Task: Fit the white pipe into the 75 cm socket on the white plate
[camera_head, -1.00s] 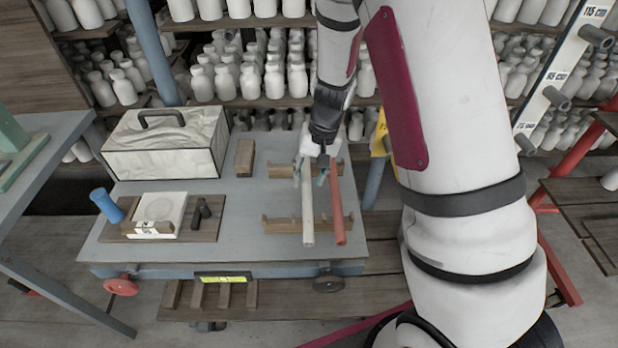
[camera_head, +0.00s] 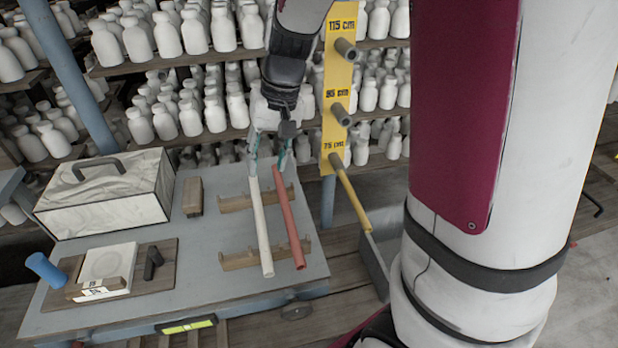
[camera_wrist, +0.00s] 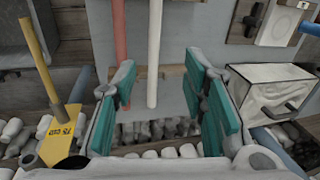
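The white pipe (camera_head: 259,220) lies on a wooden rack on the grey cart, left of a red pipe (camera_head: 288,218). My gripper (camera_head: 268,158) is open over the far ends of the pipes, its teal fingers spread apart. In the wrist view the white pipe (camera_wrist: 153,60) ends in the gap between the fingers of my gripper (camera_wrist: 165,105), with no visible contact. The red pipe (camera_wrist: 121,50) shows beyond the left finger. The white plate is in neither current view; my arm covers much of the head view's right side.
A yellow plate (camera_head: 338,60) with 115, 95 and 75 cm sockets stands behind the cart. A yellow pipe (camera_head: 352,198) extends from its 75 cm socket. A marbled box (camera_head: 105,205) and a wooden block (camera_head: 193,196) sit on the cart (camera_head: 215,290). Shelves of white bottles stand behind.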

